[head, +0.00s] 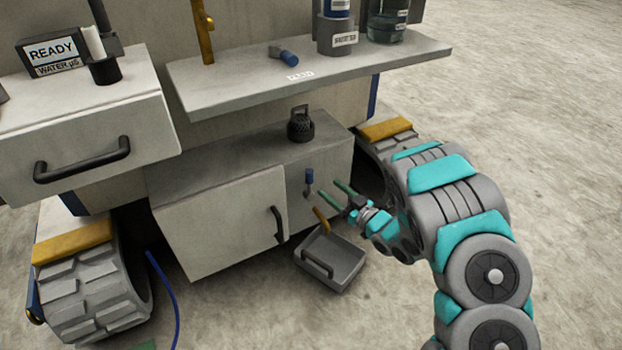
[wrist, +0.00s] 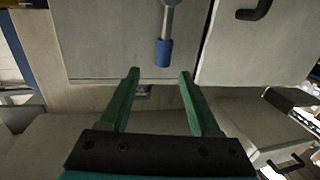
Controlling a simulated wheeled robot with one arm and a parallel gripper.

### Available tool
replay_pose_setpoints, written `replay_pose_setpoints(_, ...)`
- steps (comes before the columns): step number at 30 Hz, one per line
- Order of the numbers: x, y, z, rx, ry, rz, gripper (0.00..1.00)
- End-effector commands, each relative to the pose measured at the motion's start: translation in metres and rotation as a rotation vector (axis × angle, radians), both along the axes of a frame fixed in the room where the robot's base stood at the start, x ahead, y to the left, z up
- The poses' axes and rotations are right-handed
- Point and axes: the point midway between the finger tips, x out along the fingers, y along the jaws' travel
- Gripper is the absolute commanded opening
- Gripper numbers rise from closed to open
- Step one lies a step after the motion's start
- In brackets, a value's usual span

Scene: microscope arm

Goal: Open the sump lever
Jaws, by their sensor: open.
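A small lever with a blue grip (head: 309,177) and a grey metal stem is on the right front panel of the low grey cabinet. In the head view the blue end points up, in line with the stem. My gripper (head: 329,186) is just right of the lever, with its green fingers pointing at the panel. In the wrist view the blue grip (wrist: 163,52) lies just beyond the open fingertips (wrist: 159,72), roughly centred between them. The fingers are apart and empty, and I see no contact with the lever.
A brass spout (head: 321,220) is below the lever, above a grey handled tray (head: 347,258) on the floor. A cabinet door with a black handle (head: 278,225) is to the left. A shelf (head: 310,75) juts out above. The floor at right is clear.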

Motion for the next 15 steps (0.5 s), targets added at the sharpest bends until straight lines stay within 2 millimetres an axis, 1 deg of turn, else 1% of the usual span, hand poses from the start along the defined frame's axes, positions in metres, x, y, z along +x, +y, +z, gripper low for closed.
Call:
replay_pose_setpoints(2,-0.002,0.004,0.002,0.021,-0.007,0.011,0.63)
replay_pose_setpoints(5,0.003,0.011,0.002,0.026,-0.009,0.015,0.63)
replay_pose_setpoints(15,0.038,0.046,0.001,0.024,-0.006,0.013,0.63)
